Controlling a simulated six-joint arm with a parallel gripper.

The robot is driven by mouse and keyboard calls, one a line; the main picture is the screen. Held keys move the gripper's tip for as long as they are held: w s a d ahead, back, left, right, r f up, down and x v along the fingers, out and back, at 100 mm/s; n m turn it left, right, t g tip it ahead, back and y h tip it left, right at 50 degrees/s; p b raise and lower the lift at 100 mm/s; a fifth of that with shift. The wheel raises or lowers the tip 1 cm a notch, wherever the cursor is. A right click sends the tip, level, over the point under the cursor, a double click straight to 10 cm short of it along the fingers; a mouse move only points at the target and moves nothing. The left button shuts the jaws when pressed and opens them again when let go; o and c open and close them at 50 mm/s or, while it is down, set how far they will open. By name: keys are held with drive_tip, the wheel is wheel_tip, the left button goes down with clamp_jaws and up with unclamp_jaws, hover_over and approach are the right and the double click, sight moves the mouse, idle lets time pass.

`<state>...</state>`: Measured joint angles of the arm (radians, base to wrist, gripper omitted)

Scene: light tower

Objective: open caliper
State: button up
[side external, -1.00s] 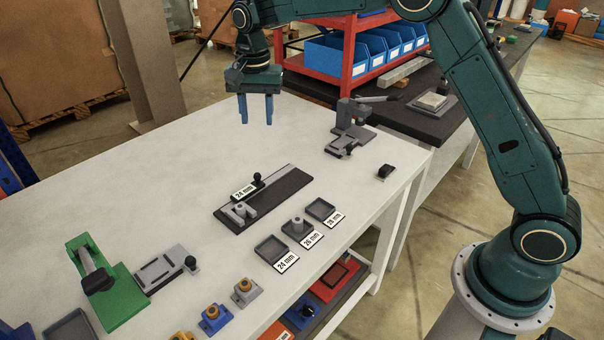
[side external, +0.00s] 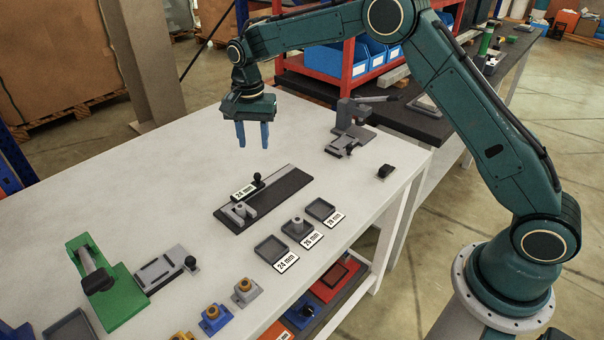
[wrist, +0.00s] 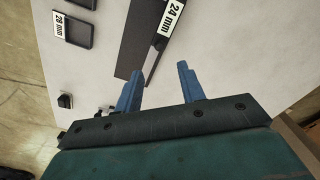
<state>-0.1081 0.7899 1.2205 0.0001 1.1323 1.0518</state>
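The caliper (side external: 284,190) is a dark flat base with a grey rail on the white table. It carries a slider with a black knob (side external: 257,179) and a "24 mm" label (side external: 244,192), and a grey jaw block at its near left end. My gripper (side external: 254,147) is open and empty, fingers down, above the table behind the caliper. Its blue fingers are apart in the wrist view (wrist: 158,82).
Labelled trays (side external: 321,209) for 24, 26 and 28 mm lie in front of the caliper; the 26 mm tray holds a grey part (side external: 297,225). A grey fixture (side external: 350,128) stands at the back right. A green fixture (side external: 108,284) stands at left. The table's left middle is clear.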

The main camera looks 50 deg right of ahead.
sight(258, 173)
wheel_tip(258, 173, down, 10)
drive_tip(key=shift+r, duration=0.25)
idle(0.4)
drive_tip(key=shift+d, duration=0.1)
clamp_jaws()
